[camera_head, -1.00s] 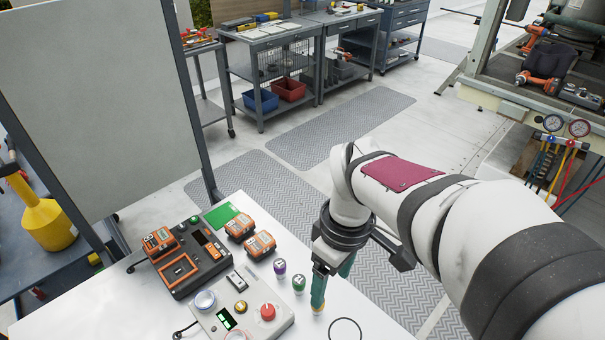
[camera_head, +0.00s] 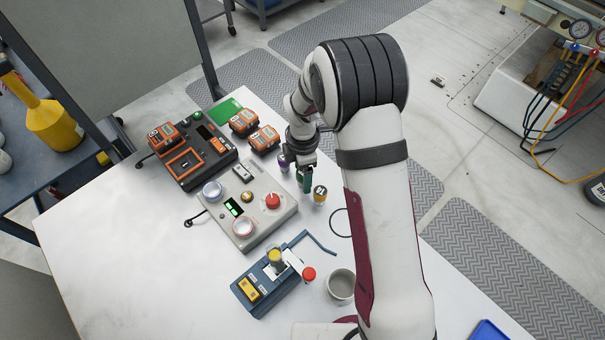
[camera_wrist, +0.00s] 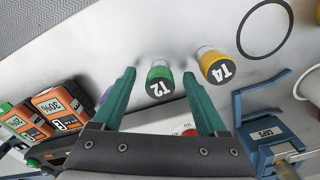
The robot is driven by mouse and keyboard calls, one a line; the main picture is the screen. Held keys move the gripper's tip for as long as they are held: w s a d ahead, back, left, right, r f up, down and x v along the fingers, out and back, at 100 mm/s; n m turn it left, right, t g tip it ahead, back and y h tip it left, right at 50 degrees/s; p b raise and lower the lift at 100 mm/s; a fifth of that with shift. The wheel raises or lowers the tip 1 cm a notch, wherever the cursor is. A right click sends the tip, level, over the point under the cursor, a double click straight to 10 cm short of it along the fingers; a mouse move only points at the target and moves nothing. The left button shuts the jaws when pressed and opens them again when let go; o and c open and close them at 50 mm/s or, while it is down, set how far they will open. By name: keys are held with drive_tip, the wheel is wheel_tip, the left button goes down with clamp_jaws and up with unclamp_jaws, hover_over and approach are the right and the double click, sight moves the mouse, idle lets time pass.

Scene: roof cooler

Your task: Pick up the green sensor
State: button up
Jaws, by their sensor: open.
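The green sensor (camera_wrist: 158,80), a short cylinder with a dark cap marked T2, stands on the white table in the wrist view. My gripper (camera_wrist: 159,75) is open, with one teal finger on each side of the sensor; I see a gap on both sides. In the head view my gripper (camera_head: 305,184) is low over the table beside the control box, and I cannot clearly tell the green sensor from the fingers there.
A yellow sensor marked T4 (camera_wrist: 216,66) stands close beside the right finger. A purple sensor (camera_head: 284,162) is behind my gripper. The control box (camera_head: 240,212) with a red button lies left, a blue device (camera_head: 268,284) in front, and a cup (camera_head: 341,284) nearby.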

drive_tip(key=shift+f, duration=0.55)
clamp_jaws()
drive_tip(key=shift+r, duration=0.1)
